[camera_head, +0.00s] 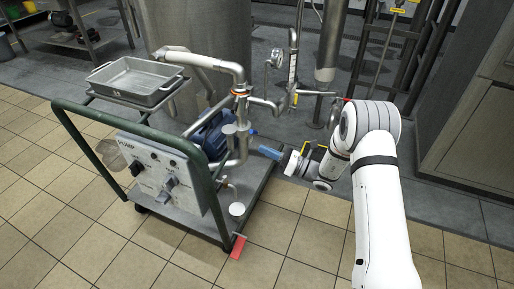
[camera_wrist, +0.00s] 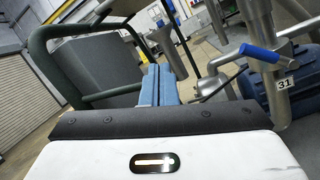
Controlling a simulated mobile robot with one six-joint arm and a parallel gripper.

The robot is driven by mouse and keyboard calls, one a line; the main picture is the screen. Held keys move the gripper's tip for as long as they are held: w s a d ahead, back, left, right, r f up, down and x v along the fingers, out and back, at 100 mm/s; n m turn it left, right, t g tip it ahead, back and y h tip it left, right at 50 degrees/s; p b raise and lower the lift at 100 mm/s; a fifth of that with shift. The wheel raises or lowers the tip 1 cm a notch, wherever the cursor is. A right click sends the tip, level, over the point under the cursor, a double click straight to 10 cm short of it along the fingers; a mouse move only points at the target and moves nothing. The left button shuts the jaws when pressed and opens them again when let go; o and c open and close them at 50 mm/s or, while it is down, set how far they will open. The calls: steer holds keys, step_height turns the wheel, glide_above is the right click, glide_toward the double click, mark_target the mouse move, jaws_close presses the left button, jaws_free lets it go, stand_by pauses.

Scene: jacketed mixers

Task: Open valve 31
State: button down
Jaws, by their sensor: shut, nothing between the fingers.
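Valve 31 shows at the right of the wrist view, with a blue lever handle (camera_wrist: 262,54) and a white tag "31" (camera_wrist: 284,84) on the steel pipe below it. The handle lies roughly crosswise to that upright pipe. In the head view the valve is mostly hidden among the cart's pipework; a small blue bit near the motor may be its handle. My gripper (camera_head: 268,152) has blue fingers, shut and empty, at the right side of the pump cart. In the wrist view my gripper (camera_wrist: 158,78) is left of the handle and apart from it.
The pump cart has a green rail (camera_head: 88,150), a control box (camera_head: 160,180), a grey tray (camera_head: 136,79) and a blue motor (camera_head: 210,133). A steel tank (camera_head: 200,40) and pipes stand behind. A steel cabinet (camera_head: 470,120) is at right.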

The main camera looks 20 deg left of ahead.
mark_target(255, 132)
steer(key=w+f+m+t+b, duration=0.2)
steer(key=w+f+m+t, duration=0.2)
steer(key=f+m+t, duration=0.85)
steer(key=w+a+r+n+g+b, duration=0.2)
steer(key=w+a+r+n+b, duration=0.1)
steer(key=w+a, duration=0.4)
steer(key=shift+a+r+b, duration=0.2)
steer(key=shift+r+b, duration=0.1)
steer(key=shift+r, duration=0.45)
steer(key=shift+w+d, duration=0.1)
steer(key=shift+w, duration=0.05)
